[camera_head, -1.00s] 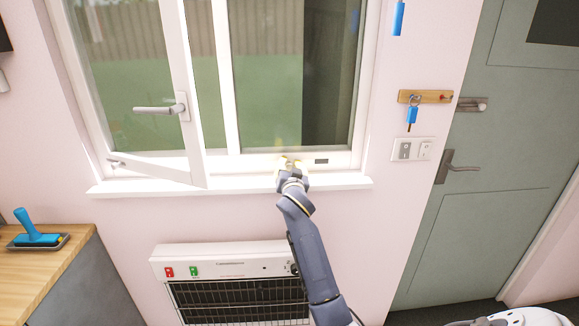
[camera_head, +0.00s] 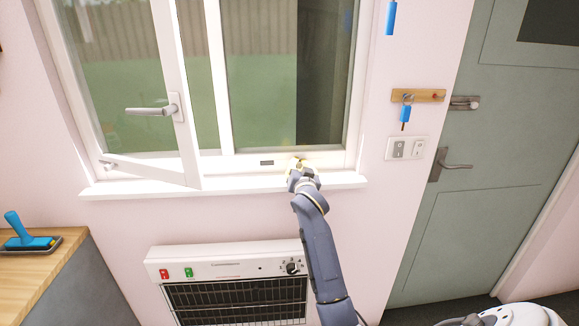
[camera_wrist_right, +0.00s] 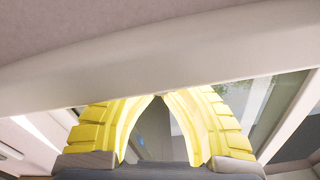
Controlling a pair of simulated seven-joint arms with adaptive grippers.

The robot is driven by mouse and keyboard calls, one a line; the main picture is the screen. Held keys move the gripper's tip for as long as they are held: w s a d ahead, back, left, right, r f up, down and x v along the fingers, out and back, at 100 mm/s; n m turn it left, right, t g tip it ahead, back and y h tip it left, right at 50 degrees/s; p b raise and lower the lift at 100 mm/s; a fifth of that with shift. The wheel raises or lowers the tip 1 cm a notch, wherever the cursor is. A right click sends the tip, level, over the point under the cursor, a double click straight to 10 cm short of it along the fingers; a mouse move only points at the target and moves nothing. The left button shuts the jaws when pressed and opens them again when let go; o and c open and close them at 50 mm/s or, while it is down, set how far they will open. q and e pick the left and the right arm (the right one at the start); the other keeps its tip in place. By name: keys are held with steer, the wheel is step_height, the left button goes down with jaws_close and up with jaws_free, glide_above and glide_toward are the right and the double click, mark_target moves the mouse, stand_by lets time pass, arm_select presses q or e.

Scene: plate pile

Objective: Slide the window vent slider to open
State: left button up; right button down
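The window vent slider is a slim pale strip in the lower window frame (camera_head: 235,167). A dark slot (camera_head: 267,163) shows in it, just left of my right gripper (camera_head: 299,163). The slider's grip part is hidden behind the gripper or too small to make out. In the right wrist view, the yellow fingers of my right gripper (camera_wrist_right: 161,96) come together at their tips, close to a pale frame bar (camera_wrist_right: 160,62). I see nothing between the tips. Whether they touch the slider cannot be told. My left gripper is not in view.
A window sash with a handle (camera_head: 147,111) stands ajar at the left. The sill (camera_head: 225,184) runs below the gripper. A heater (camera_head: 228,268) hangs under it. A key rack (camera_head: 418,95), light switches (camera_head: 407,148) and a door (camera_head: 470,220) are to the right.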

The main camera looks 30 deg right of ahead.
steer(key=shift+s+d+r, duration=0.1)
steer(key=shift+d+r, duration=0.1)
steer(key=shift+r, duration=0.1)
steer(key=c, duration=1.7)
jaws_free()
steer(key=shift+d, duration=0.1)
steer(key=o, duration=0.4)
steer(key=shift+f, duration=0.1)
steer(key=shift+s+a, duration=0.4)
steer(key=shift+s, duration=0.05)
steer(key=v, duration=1.1)
steer(key=shift+f, duration=0.1)
